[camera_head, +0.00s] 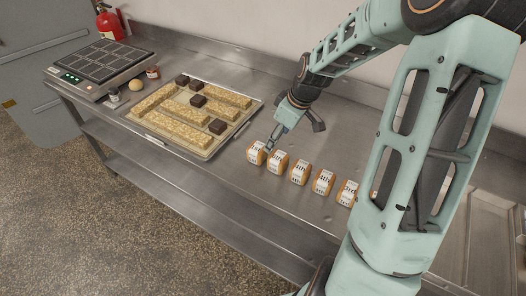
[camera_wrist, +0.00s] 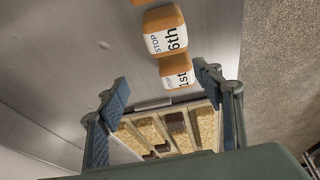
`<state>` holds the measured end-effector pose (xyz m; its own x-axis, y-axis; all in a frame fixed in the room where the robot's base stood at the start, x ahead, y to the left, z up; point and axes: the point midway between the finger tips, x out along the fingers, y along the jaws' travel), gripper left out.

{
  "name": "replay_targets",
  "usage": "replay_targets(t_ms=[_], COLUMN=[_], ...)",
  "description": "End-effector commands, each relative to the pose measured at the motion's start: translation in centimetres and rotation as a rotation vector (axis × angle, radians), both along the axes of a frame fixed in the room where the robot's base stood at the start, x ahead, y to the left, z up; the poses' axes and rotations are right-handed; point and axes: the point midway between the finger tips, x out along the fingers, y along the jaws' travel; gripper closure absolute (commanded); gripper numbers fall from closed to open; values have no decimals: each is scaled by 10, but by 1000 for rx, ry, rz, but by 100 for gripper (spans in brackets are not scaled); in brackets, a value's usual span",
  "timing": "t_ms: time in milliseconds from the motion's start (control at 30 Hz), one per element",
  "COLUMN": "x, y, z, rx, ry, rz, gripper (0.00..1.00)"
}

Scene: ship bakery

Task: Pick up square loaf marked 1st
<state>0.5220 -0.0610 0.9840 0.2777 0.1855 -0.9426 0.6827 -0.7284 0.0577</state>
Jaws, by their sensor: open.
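The square loaf marked 1st (camera_wrist: 176,72) is orange-brown with a white label. In the wrist view it lies ahead of my gripper (camera_wrist: 160,78), nearer the right finger. My gripper is open, with a wide gap and nothing held. In the head view the same loaf (camera_head: 256,154) appears to be the leftmost of the row, the one nearest the tray, though its label is too small to read. My gripper (camera_head: 269,146) is just above and beside it there; whether it touches the loaf I cannot tell.
A loaf marked 6th (camera_wrist: 166,34) is beside it, and several similar loaves (camera_head: 300,173) run right along the steel counter (camera_head: 240,195). A tray (camera_head: 205,156) with oat slabs and dark blocks lies left. Further left are jars, a bun (camera_head: 135,85) and a scale (camera_head: 100,68).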

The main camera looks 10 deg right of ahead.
Motion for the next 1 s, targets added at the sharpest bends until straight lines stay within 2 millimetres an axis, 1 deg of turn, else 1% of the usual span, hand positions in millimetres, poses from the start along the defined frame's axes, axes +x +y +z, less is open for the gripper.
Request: replay_targets(t_ms=[33,100,167,233,500,767,1000], x=[1,2,3,5,16,23,34], y=[8,18,23,28,41,47,58], z=[2,5,5,1,-35,-51,-80], rx=[31,59,75,84,86,84,84], ry=[2,0,1,0,0,0,2], rz=[6,18,24,29,31,31,30], gripper=[39,39,39,39,39,39,39])
